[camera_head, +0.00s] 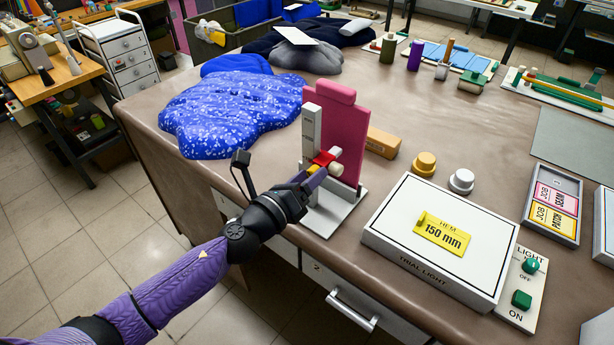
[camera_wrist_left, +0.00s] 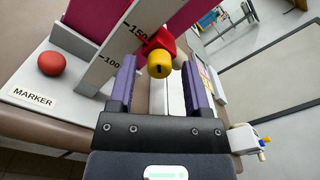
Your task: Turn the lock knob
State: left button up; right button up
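The likely lock knob is a yellow cylinder with a dark mark on its face (camera_wrist_left: 159,64), set on a red slider (camera_wrist_left: 158,42) on an upright scale marked 100 and 150. In the head view the red slider (camera_head: 323,158) is on the grey upright (camera_head: 311,130), in front of a pink panel (camera_head: 345,125). My left gripper (camera_head: 316,178) is at the slider. In the left wrist view its purple fingers (camera_wrist_left: 158,75) stand apart on either side of the yellow knob; I cannot tell whether they touch it. My right gripper is not in view.
A white box (camera_head: 390,227) labelled HEM 150 mm and a light switch panel (camera_head: 509,305) lie to the right. A tan block (camera_head: 383,143) and yellow (camera_head: 424,164) and white (camera_head: 461,181) knobs stand behind. Blue speckled fabric (camera_head: 228,108) lies left. A red ball (camera_wrist_left: 52,63) sits by the MARKER label.

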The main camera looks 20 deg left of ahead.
pick_arm(q)
jog(key=b+v, duration=0.2)
jog(key=v, duration=0.8)
